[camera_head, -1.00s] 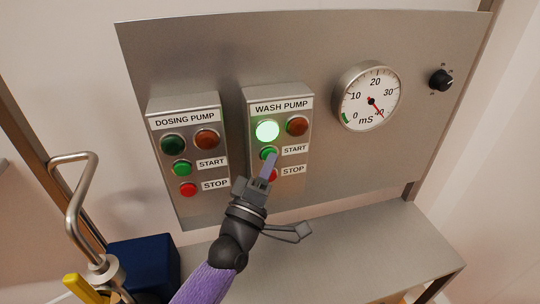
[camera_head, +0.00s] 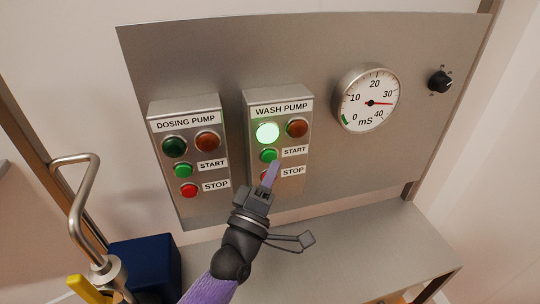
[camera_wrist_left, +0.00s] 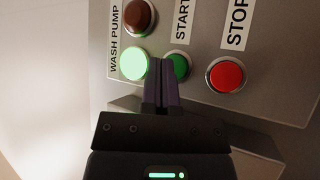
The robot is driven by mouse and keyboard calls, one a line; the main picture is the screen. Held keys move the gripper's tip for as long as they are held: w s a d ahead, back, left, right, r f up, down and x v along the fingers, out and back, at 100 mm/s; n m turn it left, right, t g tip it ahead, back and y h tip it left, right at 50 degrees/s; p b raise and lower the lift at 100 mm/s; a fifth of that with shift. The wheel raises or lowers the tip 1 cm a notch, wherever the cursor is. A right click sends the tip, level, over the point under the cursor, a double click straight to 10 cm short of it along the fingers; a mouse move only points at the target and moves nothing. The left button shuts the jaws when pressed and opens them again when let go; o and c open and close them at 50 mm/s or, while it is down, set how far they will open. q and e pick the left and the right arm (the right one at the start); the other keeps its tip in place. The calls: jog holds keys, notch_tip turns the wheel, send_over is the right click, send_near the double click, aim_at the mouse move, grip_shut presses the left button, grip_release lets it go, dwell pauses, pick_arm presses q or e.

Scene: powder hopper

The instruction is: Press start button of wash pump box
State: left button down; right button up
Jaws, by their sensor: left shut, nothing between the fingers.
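The wash pump box (camera_head: 281,135) is a grey box on the steel panel. Its green lamp (camera_head: 267,132) is lit bright and its red-orange lamp (camera_head: 297,127) is dark. The green start button (camera_head: 269,155) sits below the lit lamp; in the left wrist view the start button (camera_wrist_left: 180,66) is partly covered by my fingers. The red stop button (camera_wrist_left: 226,76) is clear there but mostly hidden behind my fingers in the head view. My left gripper (camera_head: 271,168) is shut and empty, its tips just below the start button and apparently off it. My right gripper is not in view.
The dosing pump box (camera_head: 190,150) is at the left, its lamps dark. A round mS gauge (camera_head: 367,99) reads a little above 30. A black knob (camera_head: 440,81) is at the right. A steel bench (camera_head: 350,255), blue box (camera_head: 146,262) and bent metal handle (camera_head: 76,205) lie below.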

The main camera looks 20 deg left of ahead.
pick_arm(q)
jog(key=s+d, duration=0.1)
jog(key=s+p, duration=0.1)
jog(key=s+d, duration=0.1)
jog(key=s, duration=0.1)
jog(key=shift+d+p, duration=0.35)
dwell(0.5)
